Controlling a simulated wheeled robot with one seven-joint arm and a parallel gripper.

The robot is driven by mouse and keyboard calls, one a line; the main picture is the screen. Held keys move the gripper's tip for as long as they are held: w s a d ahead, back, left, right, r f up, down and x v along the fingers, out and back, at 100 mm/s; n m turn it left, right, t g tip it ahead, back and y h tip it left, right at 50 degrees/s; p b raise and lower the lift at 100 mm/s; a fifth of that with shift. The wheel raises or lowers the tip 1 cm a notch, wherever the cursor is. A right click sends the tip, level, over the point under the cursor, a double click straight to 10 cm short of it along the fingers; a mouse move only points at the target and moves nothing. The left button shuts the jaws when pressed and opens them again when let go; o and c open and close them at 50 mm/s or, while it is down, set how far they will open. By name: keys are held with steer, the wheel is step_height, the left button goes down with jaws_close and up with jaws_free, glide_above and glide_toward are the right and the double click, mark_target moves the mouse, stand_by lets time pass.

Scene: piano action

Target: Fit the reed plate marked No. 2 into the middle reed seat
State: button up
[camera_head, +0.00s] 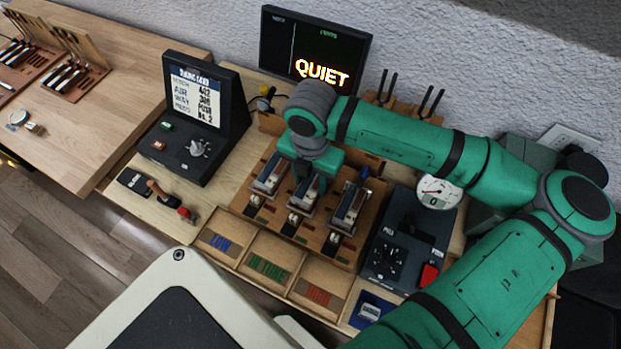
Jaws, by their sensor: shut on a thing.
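My gripper (308,186) points down over the middle of the wooden action board (272,222). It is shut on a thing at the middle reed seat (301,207). I take this to be the reed plate, but the fingers hide most of it and no number can be read. I cannot tell whether it is seated or just above the seat. The left seat (268,178) and the right seat (349,208) show on either side, each with a pale metal part.
Trays with blue (218,243), green (268,267) and red (319,294) strips line the board's front. A dark control box with a gauge (400,245) stands close on the right. A console (192,115) stands at left. A screen (314,50) behind reads QUIET.

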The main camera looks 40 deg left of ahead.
steer(key=shift+f, duration=0.45)
stand_by(1.0)
steer(key=o, duration=1.2)
step_height(320, 180, up, 11)
steer(key=shift+f, duration=0.1)
stand_by(0.6)
